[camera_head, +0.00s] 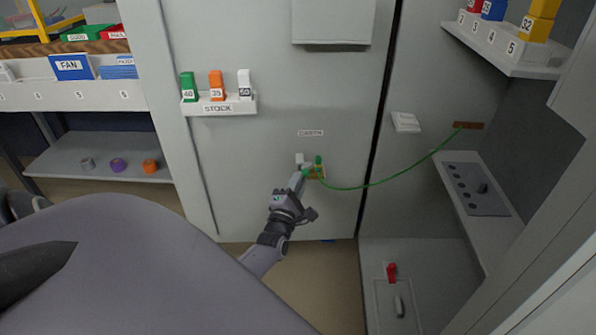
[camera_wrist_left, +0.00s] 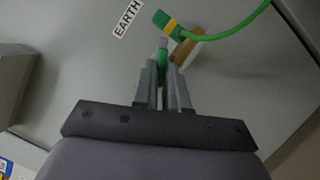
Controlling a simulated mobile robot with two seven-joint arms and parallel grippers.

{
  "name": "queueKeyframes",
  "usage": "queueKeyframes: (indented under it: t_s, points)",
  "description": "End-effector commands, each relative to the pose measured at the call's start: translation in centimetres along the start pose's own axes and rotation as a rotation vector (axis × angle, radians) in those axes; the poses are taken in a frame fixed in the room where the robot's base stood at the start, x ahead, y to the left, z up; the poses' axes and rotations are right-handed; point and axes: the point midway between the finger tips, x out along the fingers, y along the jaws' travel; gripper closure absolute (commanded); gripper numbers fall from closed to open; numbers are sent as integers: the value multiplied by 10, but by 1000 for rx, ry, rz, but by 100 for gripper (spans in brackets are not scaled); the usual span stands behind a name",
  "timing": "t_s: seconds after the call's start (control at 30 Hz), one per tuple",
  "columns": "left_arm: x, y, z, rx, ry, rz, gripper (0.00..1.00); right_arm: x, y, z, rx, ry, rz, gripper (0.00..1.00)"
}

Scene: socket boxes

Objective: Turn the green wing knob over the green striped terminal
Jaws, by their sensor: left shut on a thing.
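The green wing knob (camera_wrist_left: 162,57) shows between my left gripper's fingertips in the left wrist view, mostly hidden by them. My left gripper (camera_wrist_left: 163,76) is shut on it; in the head view the gripper (camera_head: 302,177) reaches up to the grey panel. Right beside the knob, a green cable end with a yellow stripe (camera_wrist_left: 168,24) sits by a brass-coloured terminal block (camera_wrist_left: 187,47). In the head view the terminal block (camera_head: 317,173) is small and partly covered by the gripper. I cannot tell the knob's turn angle. My right gripper is not in view.
The green cable (camera_head: 385,182) runs right to a brown strip (camera_head: 468,125). The EARTH label (camera_wrist_left: 127,18) is on the panel above. A STOCK rack (camera_head: 218,105) with green, orange and white blocks hangs upper left. A shelf (camera_head: 487,200) stands at the right.

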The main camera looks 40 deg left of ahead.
Motion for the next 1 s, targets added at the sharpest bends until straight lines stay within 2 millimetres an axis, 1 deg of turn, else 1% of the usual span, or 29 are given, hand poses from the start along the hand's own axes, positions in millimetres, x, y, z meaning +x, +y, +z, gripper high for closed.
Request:
queueKeyframes:
  t_s: [0.03, 0.2, 0.4, 0.5, 0.7, 1.0]
  points:
    - [0, 4, 1, 37, 0, -17, 100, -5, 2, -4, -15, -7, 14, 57]
    - [0, 6, 2, 161, 0, -68, 100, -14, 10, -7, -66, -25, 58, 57]
    - [0, 6, 2, 288, 0, -122, 100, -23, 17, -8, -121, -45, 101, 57]
    - [0, 6, 2, 338, 0, -142, 100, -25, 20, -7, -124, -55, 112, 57]
    - [0, 6, 1, 402, 0, -169, 100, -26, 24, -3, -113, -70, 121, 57]
    - [0, 5, 0, 430, 1, -179, 100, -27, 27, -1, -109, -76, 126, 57]
